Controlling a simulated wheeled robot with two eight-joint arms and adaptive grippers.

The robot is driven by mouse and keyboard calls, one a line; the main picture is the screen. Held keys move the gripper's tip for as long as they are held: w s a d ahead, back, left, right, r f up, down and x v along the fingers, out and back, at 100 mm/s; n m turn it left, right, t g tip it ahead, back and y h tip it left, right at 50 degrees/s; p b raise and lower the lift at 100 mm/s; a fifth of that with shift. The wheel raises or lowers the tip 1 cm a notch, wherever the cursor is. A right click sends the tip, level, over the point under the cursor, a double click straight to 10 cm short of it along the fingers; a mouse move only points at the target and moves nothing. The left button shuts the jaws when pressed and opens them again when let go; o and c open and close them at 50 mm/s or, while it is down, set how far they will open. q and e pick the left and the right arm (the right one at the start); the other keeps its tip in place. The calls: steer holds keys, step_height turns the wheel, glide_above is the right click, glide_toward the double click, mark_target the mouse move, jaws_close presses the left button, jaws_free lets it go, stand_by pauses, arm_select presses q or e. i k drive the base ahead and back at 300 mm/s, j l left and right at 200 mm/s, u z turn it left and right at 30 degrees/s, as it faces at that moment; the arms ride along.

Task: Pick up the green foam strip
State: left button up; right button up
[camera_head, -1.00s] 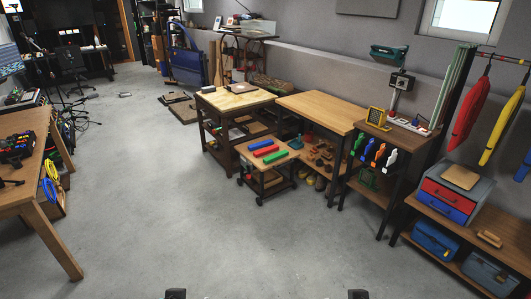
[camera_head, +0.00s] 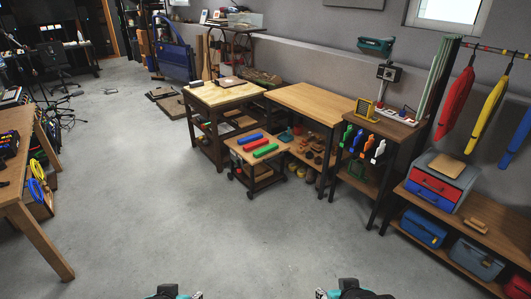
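The green foam strip (camera_head: 266,151) lies flat on top of a small wheeled cart (camera_head: 239,153), nearest the cart's front right edge. A red strip (camera_head: 258,143) and a blue strip (camera_head: 249,137) lie beside it, roughly parallel. My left gripper (camera_head: 196,295) and my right gripper (camera_head: 322,294) show only partly at the bottom edge. Both are far from the cart, with open floor between. Their fingers are mostly cut off, so I cannot tell whether they are open or shut.
Wooden tables (camera_head: 311,103) stand behind the cart. A shelf with coloured clamps (camera_head: 362,141) and a bench with a red and blue drawer box (camera_head: 436,187) are at right. A wooden table (camera_head: 27,215) is at left. The grey floor (camera_head: 190,225) between is clear.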

mark_target(258, 154)
steer(key=i+l, duration=0.1)
steer(key=i, duration=1.2)
steer(key=i+l, duration=0.1)
steer(key=i, duration=1.15)
steer(key=i+l, duration=0.15)
steer(key=i, duration=1.15)
